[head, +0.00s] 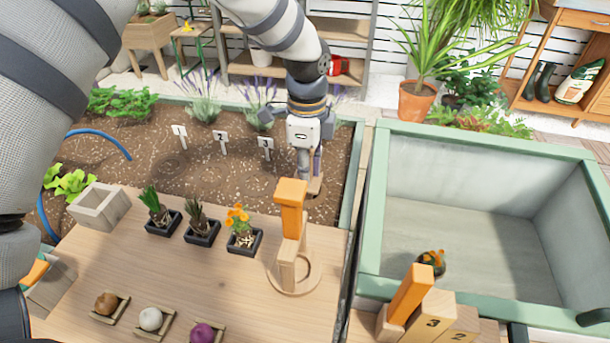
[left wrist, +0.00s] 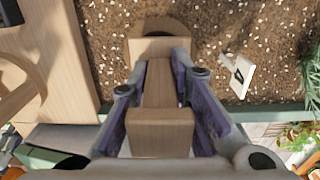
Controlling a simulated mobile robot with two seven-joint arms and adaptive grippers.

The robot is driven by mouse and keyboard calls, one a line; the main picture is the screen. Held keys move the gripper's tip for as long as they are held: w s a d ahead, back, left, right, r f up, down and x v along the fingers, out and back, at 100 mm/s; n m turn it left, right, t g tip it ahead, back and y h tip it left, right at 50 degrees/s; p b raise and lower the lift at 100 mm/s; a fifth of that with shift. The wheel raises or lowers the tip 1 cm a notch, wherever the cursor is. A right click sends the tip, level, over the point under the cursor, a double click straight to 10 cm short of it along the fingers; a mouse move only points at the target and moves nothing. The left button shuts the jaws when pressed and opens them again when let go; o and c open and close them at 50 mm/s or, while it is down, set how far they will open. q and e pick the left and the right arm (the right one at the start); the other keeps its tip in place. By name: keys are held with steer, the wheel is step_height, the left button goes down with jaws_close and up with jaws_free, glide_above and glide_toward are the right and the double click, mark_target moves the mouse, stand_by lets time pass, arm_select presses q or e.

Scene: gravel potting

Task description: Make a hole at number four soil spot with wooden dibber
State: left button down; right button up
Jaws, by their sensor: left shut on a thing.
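My left gripper (head: 312,165) is over the right end of the soil bed (head: 190,160), shut on the wooden dibber (head: 315,187). White markers 1 (head: 180,131), 2 (head: 220,137) and 3 (head: 265,144) stand to the left of the gripper. A white marker (left wrist: 238,72) shows beside the dibber in the left wrist view; its number is unreadable. My right gripper is not in view.
The wooden table (head: 190,275) in front holds three potted plants, bulbs on small trays and an orange-topped wooden piece (head: 291,205) in a ring. A green-edged planter box (head: 480,210) stands right, with numbered blocks (head: 432,318) before it. A blue hose lies left.

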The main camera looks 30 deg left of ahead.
arm_select(q)
step_height(320, 180, up, 6)
steer(key=shift+f+p, duration=0.1)
steer(key=shift+p, duration=0.5)
steer(key=shift+r, duration=1)
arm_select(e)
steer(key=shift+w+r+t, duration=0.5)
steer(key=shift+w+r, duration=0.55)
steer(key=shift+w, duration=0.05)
arm_select(q)
steer(key=shift+r+p, duration=0.45)
steer(key=shift+r, duration=2.05)
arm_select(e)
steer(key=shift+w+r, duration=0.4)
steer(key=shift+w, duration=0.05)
